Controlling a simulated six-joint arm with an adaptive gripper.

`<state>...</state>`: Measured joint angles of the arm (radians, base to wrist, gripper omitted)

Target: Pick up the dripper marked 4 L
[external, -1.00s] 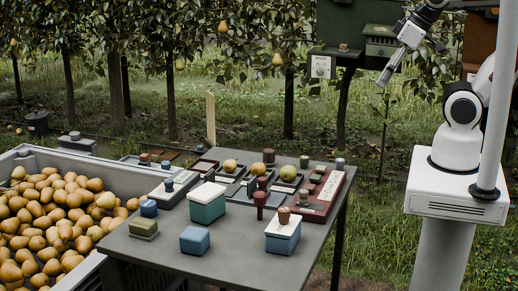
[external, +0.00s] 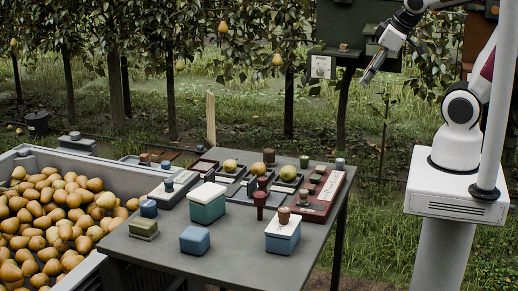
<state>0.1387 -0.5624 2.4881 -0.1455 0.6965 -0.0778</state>
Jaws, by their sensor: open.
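My gripper (external: 369,77) is open and empty. It hangs in the air at the upper right, in front of the dark green box and well above and behind the table (external: 155,265). No marking "4 L" can be read at this size, so I cannot tell which piece is that dripper. Small round pieces stand in and around the red-edged tray (external: 322,207) at the table's right, among them a brown one (external: 284,214) on a white-topped blue box and a dark red one (external: 260,204) on the table.
A large grey bin (external: 22,160) full of pears stands at the left. Several boxes, including a green one with a white lid (external: 207,202) and a blue one (external: 195,240), stand on the table. A dark green box (external: 352,28) is near my gripper.

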